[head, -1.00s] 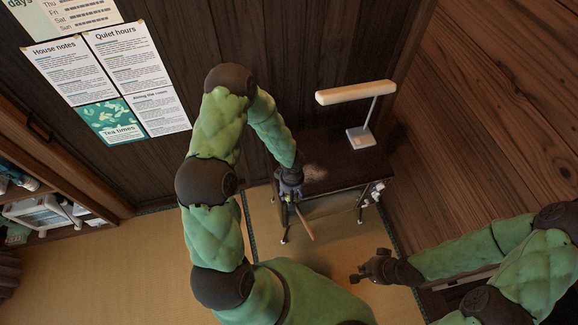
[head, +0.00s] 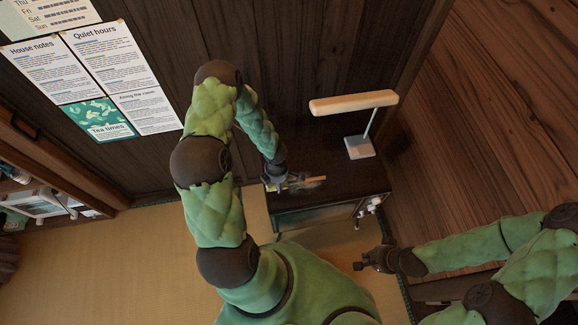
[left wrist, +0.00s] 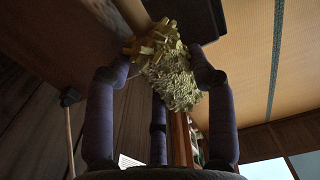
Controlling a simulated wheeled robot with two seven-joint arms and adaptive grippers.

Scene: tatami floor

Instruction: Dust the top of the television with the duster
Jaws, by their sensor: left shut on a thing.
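The television (head: 345,185) is a dark box with a pale-edged front, standing against the dark wall in the head view. A light brown dusty patch shows on its top. My left gripper (head: 284,181) is over the left part of the television top and is shut on the duster (head: 308,183), which points right across the patch. Whether it touches the top I cannot tell. In the left wrist view the duster's fluffy yellow-green head (left wrist: 172,78) shows between my dark fingers. My right gripper (head: 367,262) hangs empty in front of the television, its jaw opening unclear.
Shelves (head: 40,205) stand at the left. The tatami floor (head: 130,260) at the left is clear.

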